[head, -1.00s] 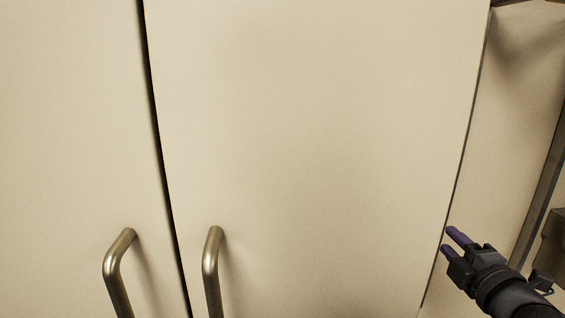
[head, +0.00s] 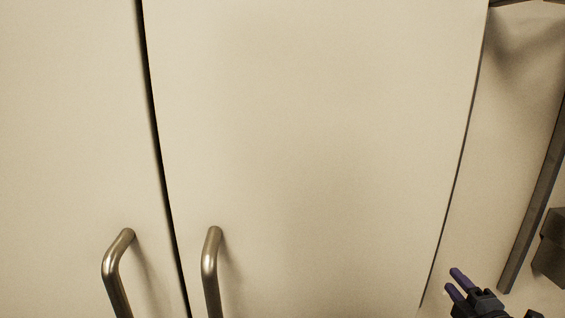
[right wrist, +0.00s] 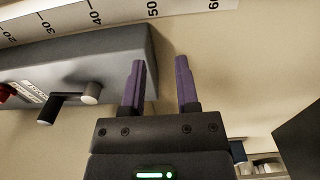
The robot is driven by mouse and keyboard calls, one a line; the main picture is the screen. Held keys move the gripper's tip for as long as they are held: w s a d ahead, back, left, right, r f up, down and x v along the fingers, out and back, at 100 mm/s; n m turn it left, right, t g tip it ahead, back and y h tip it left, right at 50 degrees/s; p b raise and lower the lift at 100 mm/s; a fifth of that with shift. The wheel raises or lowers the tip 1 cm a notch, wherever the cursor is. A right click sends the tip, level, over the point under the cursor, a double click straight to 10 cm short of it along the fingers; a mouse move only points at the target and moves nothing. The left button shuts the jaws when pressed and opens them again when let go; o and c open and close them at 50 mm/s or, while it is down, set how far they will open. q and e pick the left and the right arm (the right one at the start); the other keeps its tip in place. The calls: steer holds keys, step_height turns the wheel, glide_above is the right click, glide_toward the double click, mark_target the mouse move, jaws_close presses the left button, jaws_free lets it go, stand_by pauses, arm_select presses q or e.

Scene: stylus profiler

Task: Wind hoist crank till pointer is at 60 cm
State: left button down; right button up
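My right gripper (head: 455,280) is at the lower right of the head view, and its two purple fingers are apart with nothing between them. It also shows open in the right wrist view (right wrist: 160,82). There, a grey housing (right wrist: 110,55) lies to the left of and behind the fingers. A crank with a black arm (right wrist: 66,101) and a light grey round end (right wrist: 91,92) is on its front, left of the fingers and apart from them. A white scale (right wrist: 120,10) marked 20 to 60 runs along the top. I cannot see a pointer. My left gripper is out of view.
A large cream cabinet with two metal handles (head: 210,270) fills most of the head view. A dark rail (head: 535,195) and a dark box (head: 550,247) are at the right. In the right wrist view, a red knob (right wrist: 5,92) is at the left edge.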

steer(key=d+f, duration=0.3)
steer(key=f, duration=0.6)
steer(key=shift+w+d+f, duration=0.15)
steer(key=shift+d+f, duration=0.2)
steer(key=shift+d, duration=0.05)
steer(key=o, duration=0.5)
steer(key=s, duration=0.8)
steer(key=shift+d+p, duration=0.3)
steer(key=shift+d, duration=0.05)
